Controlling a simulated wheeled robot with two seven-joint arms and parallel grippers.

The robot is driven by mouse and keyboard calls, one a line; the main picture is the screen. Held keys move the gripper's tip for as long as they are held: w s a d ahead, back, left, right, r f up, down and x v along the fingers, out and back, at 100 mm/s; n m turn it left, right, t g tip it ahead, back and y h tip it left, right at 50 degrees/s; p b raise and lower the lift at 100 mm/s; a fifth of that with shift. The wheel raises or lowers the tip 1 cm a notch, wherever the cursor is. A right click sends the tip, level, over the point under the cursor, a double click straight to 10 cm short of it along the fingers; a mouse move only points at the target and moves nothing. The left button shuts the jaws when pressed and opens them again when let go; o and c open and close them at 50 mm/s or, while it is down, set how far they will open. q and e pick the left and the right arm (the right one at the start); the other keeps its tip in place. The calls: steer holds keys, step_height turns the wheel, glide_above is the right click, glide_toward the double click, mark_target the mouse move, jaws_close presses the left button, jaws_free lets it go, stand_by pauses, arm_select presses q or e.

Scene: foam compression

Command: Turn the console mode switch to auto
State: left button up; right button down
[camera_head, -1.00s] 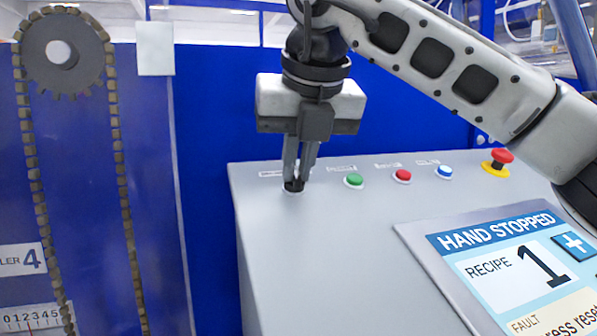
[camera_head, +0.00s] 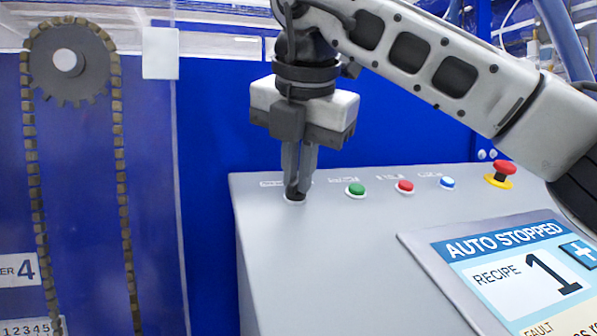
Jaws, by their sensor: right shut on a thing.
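The black mode switch (camera_head: 295,199) sits at the left end of the control row on the grey console (camera_head: 330,260). My right gripper (camera_head: 296,190) points down from above and is shut on this switch, whose knob is mostly hidden by the fingers. The console screen (camera_head: 510,260) reads "AUTO STOPPED" with "RECIPE 1" and a fault line cut off at the bottom edge. My left gripper is not in the head view.
Right of the switch stand a green button (camera_head: 355,189), a red button (camera_head: 404,187), a blue button (camera_head: 447,183) and a red emergency stop (camera_head: 502,170) on a yellow base. A chain and sprocket (camera_head: 68,64) are at the left behind a clear panel.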

steer(key=shift+f, duration=0.1)
stand_by(0.4)
steer(key=c, duration=1.5)
jaws_free()
steer(key=p+v, duration=0.3)
steer(key=v, duration=1.3)
steer(key=shift+w+a, duration=0.1)
